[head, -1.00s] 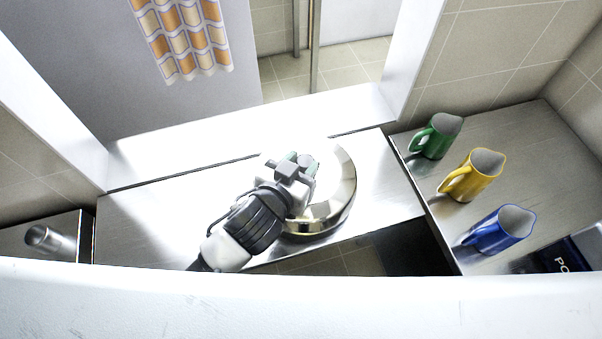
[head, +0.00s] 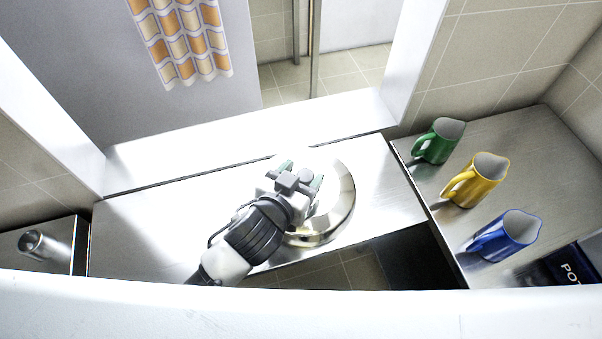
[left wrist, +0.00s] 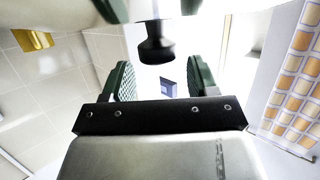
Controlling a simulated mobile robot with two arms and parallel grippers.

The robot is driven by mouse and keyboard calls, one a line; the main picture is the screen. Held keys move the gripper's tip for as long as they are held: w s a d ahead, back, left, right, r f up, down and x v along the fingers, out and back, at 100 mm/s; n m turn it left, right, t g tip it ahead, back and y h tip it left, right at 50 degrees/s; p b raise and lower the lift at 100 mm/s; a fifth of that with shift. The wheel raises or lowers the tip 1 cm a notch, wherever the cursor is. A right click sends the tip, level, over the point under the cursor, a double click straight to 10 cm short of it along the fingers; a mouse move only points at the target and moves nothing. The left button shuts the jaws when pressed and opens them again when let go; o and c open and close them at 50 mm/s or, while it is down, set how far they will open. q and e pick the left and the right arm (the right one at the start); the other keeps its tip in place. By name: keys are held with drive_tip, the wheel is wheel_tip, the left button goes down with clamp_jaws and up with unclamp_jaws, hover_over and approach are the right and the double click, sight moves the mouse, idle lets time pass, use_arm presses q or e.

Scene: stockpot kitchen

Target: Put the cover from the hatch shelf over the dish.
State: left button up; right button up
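The cover (head: 344,205) is a shiny metal dome on the brushed-metal shelf (head: 150,225) in the hatch, in the head view. My left gripper (head: 302,174) is over the dome, its green-padded fingers apart. In the left wrist view the cover's black knob (left wrist: 155,45) shows between the spread fingers, with clear gaps on both sides, so it is not clamped. My left arm and gripper hide the left part of the cover. I see no dish; whether one is under the cover cannot be told. My right gripper is not in view.
On the counter at right stand a green mug (head: 441,140), a yellow mug (head: 478,180) and a blue mug (head: 505,236), with a dark box (head: 562,266) near them. A metal cylinder (head: 45,245) lies at far left. A checked towel (head: 185,45) hangs behind.

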use_arm(q)
drive_tip(key=shift+o, duration=0.3)
drive_tip(key=shift+r, duration=0.2)
drive_tip(key=shift+s+a+r+p, duration=0.3)
drive_tip(key=shift+s+r+p, duration=0.2)
drive_tip(key=shift+s, duration=0.1)
drive_tip(key=shift+s+a+r+p, duration=0.25)
drive_tip(key=shift+s+r+p, duration=0.2)
drive_tip(key=shift+s+p, duration=0.1)
drive_tip(key=p+v, duration=0.1)
drive_tip(key=v, duration=0.8)
drive_tip(key=shift+s, duration=0.15)
drive_tip(key=shift+a, duration=0.1)
